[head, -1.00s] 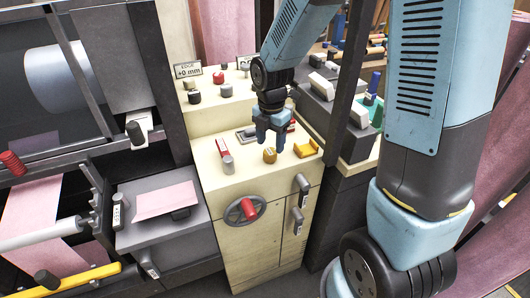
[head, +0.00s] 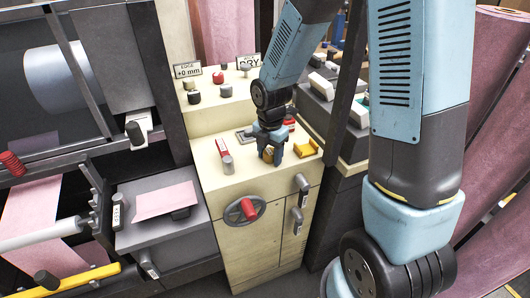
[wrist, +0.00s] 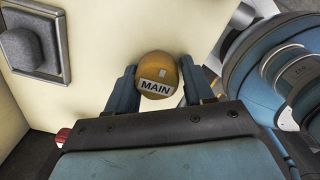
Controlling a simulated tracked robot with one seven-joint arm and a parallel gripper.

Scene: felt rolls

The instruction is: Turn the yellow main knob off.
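The yellow main knob (wrist: 158,70) shows in the wrist view with a white "MAIN" label and a small pale mark on its top. It sits on the cream cabinet top (head: 215,172). My gripper (wrist: 160,85) has one finger on each side of the knob. A narrow gap shows at the left finger; the right finger is very near the knob, and I cannot tell if it touches. In the head view, my gripper (head: 271,157) is low over the cabinet top and hides most of the knob.
More knobs (head: 226,90) sit on the raised panel behind.

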